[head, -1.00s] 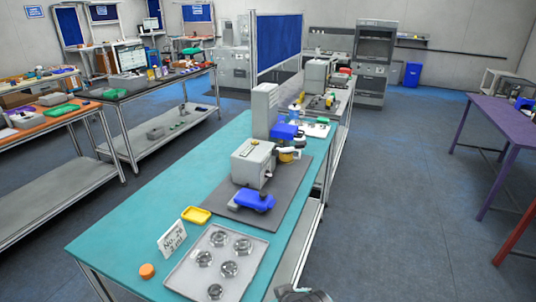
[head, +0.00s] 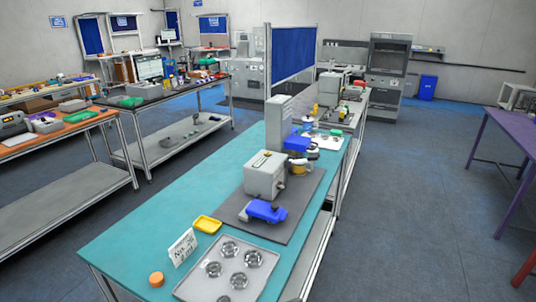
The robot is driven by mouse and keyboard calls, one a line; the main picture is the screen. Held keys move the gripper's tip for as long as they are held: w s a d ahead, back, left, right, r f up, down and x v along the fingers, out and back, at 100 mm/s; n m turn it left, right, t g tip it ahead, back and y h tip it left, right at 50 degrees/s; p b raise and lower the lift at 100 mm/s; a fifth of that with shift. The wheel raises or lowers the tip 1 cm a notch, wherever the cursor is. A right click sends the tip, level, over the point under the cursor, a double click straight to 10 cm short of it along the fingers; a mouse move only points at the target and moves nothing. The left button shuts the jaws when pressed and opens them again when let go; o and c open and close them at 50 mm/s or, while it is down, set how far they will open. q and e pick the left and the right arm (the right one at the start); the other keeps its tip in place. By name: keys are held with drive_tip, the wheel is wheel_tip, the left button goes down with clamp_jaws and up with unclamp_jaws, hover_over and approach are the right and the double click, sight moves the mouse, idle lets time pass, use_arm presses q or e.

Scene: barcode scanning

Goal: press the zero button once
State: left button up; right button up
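No button marked zero can be made out at this size. A grey box-shaped device (head: 262,178) stands on a dark mat on the teal table (head: 135,240). A blue device (head: 266,211) lies on the mat in front of it. I cannot tell whether either carries the button. Neither of my grippers is in view.
A yellow tray (head: 207,224), a white sign card (head: 183,247), an orange round piece (head: 156,279) and a metal tray (head: 186,291) with several round metal parts are on the near table. A tall grey box (head: 279,122) stands farther back. Open floor (head: 420,220) lies right.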

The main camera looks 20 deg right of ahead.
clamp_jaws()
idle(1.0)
